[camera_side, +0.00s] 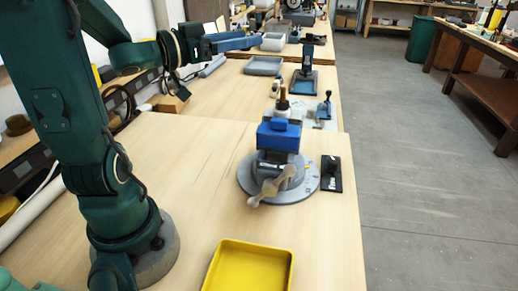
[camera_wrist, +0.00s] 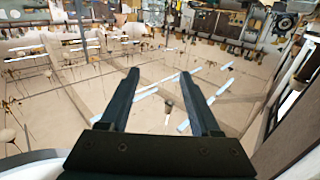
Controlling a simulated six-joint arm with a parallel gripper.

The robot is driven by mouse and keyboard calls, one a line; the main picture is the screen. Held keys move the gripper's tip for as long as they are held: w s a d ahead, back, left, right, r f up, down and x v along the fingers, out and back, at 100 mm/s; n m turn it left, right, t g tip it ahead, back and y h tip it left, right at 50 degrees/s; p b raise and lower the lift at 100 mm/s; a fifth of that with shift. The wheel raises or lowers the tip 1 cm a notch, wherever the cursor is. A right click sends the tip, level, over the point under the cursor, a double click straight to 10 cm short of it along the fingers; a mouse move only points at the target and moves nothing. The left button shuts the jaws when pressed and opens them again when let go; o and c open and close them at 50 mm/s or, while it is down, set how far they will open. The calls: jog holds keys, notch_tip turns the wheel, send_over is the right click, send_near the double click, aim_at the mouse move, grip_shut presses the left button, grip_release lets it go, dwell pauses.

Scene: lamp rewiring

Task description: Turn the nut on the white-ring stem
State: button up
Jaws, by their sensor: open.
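A stem (camera_side: 283,105) stands upright in the blue-jawed vise (camera_side: 278,135) on the near bench. It has a brown upper part and a pale band below that looks like the white ring. The nut is too small to make out clearly. My gripper (camera_wrist: 160,74) is open in the wrist view, its two dark fingers apart with nothing between them. The stem is not recognisable in the wrist view.
The vise sits on a round grey base (camera_side: 302,191) with a handle (camera_side: 270,188) toward the front. A black plate (camera_side: 331,174) lies to its right. A yellow tray (camera_side: 212,280) is at the front. A grey tray (camera_side: 264,65) stands farther back. The bench left of the vise is clear.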

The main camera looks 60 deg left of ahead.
notch_tip(320, 180, up, 5)
jog(key=m+g+h, duration=0.2)
jog(key=m+h, duration=0.4)
jog(key=h, duration=0.3)
send_over(285, 102)
jog(key=v, duration=0.3)
jog(key=f, duration=1.6)
jog(key=shift+w, duration=0.3)
jog(key=shift+x, duration=2.45)
grip_shut()
